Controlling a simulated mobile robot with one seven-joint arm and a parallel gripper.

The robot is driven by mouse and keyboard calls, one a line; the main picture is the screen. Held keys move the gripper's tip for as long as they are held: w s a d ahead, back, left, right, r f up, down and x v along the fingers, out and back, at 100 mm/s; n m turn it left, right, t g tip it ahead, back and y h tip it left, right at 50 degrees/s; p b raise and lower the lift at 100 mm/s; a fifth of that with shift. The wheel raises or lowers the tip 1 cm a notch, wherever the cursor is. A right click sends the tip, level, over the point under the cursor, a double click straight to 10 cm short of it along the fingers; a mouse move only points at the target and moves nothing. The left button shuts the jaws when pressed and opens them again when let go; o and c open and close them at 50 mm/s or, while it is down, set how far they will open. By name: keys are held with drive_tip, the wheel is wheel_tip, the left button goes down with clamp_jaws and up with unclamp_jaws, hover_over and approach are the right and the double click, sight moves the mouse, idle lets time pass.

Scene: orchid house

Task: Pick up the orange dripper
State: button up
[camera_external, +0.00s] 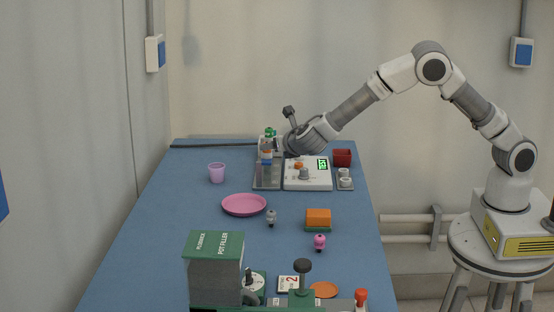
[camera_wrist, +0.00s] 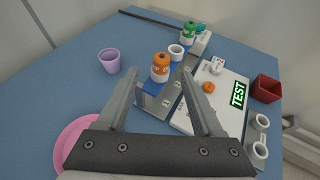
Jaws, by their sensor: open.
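The orange dripper (camera_wrist: 160,66) is a small bottle with an orange cap and a pale label. In the external view the dripper (camera_external: 266,156) shows small, beside my gripper. My gripper (camera_wrist: 161,76) is open and empty, with its two fingers pointing towards the dripper, one tip on each side of it in the picture. I cannot tell how far the tips are from it. In the external view my gripper (camera_external: 283,146) is low over the table's far end.
A green dripper (camera_wrist: 189,32) and a white cup (camera_wrist: 175,52) stand behind. A white tester (camera_wrist: 220,95) with a TEST screen and a red box (camera_wrist: 266,88) are on the right. A purple cup (camera_wrist: 109,60) and pink plate (camera_external: 244,205) are leftward; the blue table (camera_external: 165,235) is clear there.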

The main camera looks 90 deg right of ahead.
drive_tip(key=shift+b+x, duration=0.3)
drive_tip(key=shift+x, duration=3.25)
drive_tip(key=shift+s+r, duration=0.1)
drive_tip(key=shift+r, duration=0.05)
clamp_jaws()
